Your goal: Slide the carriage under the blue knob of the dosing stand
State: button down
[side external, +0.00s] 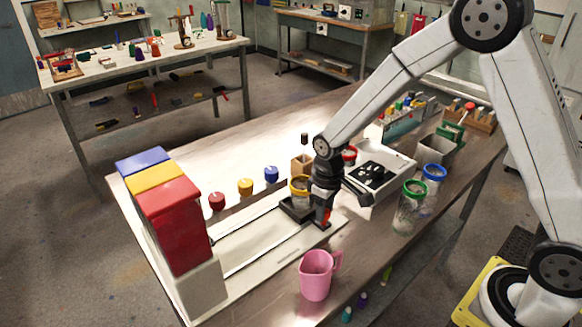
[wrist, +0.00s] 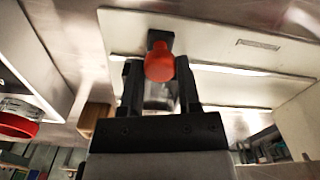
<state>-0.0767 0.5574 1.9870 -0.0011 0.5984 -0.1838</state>
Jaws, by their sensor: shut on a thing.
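The dosing stand has a long pale base (side external: 250,262) with a dark slot along it. Red (side external: 217,201), yellow (side external: 245,187) and blue (side external: 271,174) knobs stand in a row behind it. The dark carriage (side external: 291,212) sits at the right end of the track, to the right of the blue knob, and carries a jar with a yellow rim (side external: 299,184). My gripper (side external: 325,222) points down at the carriage's front right side. Its jaws are shut on the red handle (wrist: 160,62), seen between the fingers in the wrist view. The gripper partly hides carriage and jar.
Blue, yellow and red blocks (side external: 172,225) stand at the left end of the base. A pink jug (side external: 317,275) stands close in front.

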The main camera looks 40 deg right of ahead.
jog(key=a, duration=0.9)
jog(key=shift+c, duration=1.5)
grip_release()
jog(key=shift+r, duration=0.1)
notch_tip(320, 180, up, 8)
jog(key=shift+d+f, duration=0.1)
jog(key=shift+f, duration=0.1)
